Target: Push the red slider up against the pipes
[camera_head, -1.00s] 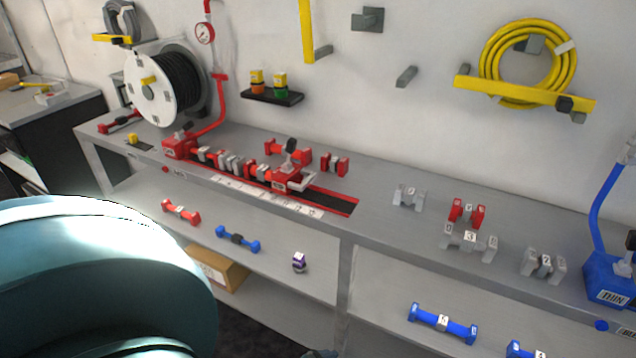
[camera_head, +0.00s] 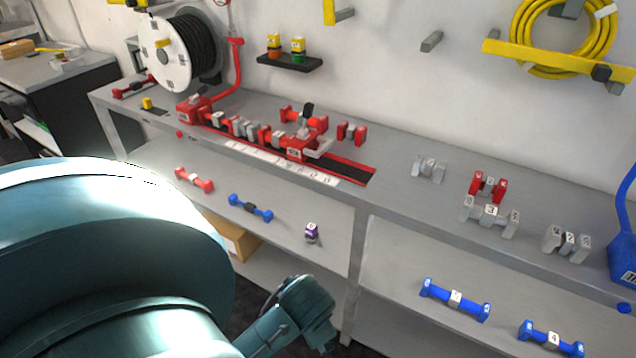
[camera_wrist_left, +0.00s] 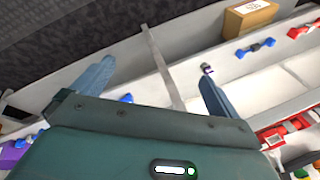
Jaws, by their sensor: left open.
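The red slider (camera_head: 299,143), with a black-topped handle and a pale grey part in front, sits on the red-edged rail (camera_head: 355,178). A row of red and grey pipes (camera_head: 246,128) lies on the rail to its left, between it and the red end block (camera_head: 194,109). I cannot tell whether the slider touches the nearest pipe. My left gripper (camera_wrist_left: 155,70) is open and empty in the wrist view, with its two fingers apart over the lower shelf area. In the head view only my left arm shows clearly, low and in front of the bench. My right gripper is not in view.
Loose grey and red pipe pieces (camera_head: 490,185) stand on the bench to the right. The lower shelf holds a red piece (camera_head: 194,179), blue pieces (camera_head: 455,299) and a purple item (camera_head: 312,232). A hose reel (camera_head: 165,52) stands at the back left. The rail's right end is bare.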

